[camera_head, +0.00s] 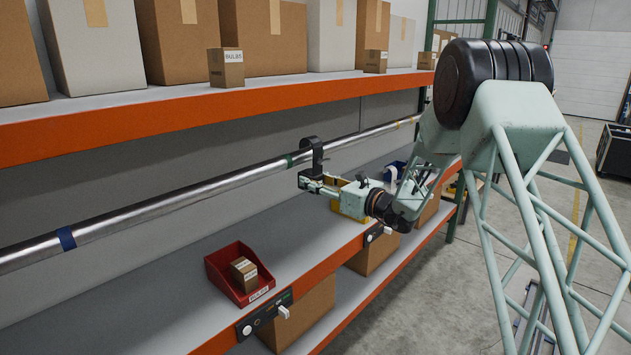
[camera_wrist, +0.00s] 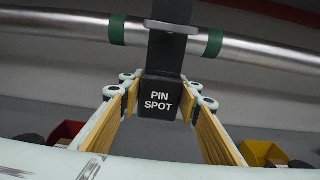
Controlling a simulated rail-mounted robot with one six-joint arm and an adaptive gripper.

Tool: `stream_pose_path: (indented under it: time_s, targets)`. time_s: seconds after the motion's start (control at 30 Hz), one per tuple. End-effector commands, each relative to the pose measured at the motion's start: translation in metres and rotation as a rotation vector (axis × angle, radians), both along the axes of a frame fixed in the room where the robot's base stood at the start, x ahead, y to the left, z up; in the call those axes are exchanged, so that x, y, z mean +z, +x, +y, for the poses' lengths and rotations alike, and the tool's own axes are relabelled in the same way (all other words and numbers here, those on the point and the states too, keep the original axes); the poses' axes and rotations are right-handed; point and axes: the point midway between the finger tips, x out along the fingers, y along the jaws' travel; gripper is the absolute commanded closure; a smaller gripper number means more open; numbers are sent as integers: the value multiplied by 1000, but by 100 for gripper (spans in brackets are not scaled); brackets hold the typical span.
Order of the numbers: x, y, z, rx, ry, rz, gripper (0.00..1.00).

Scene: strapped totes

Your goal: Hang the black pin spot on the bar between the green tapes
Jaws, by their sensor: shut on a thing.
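The black pin spot (camera_wrist: 160,92) with a white "PIN SPOT" label is between the yellow pads of my gripper (camera_wrist: 160,103), which is shut on it. Its dark strap rises to the silver bar (camera_wrist: 70,25). In the wrist view it crosses in front of the bar between the left green tape (camera_wrist: 117,30) and the right green tape (camera_wrist: 213,43). In the head view, the pin spot's curved hook (camera_head: 310,142) is at the bar (camera_head: 200,203), beside a green tape (camera_head: 289,160). I cannot tell whether the hook rests on the bar. My gripper (camera_head: 308,182) is just below the bar.
The bar also carries blue tape (camera_head: 66,238) and yellow tape (camera_head: 398,124). An orange-edged shelf (camera_head: 200,118) with boxes is above. On the lower shelf are a red bin (camera_head: 218,276) and a yellow bin (camera_head: 350,212), close below my gripper.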

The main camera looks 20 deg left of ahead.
Motion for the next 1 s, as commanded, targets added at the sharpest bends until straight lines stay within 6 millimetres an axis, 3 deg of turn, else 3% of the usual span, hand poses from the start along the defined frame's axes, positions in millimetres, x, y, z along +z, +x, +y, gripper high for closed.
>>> stream_pose_path:
  time_s: [0.9, 1.0]
  targets:
    - [2, 17, 39, 0, 1, -2, 82]
    - [-6, 17, 38, 0, 2, -1, 82]
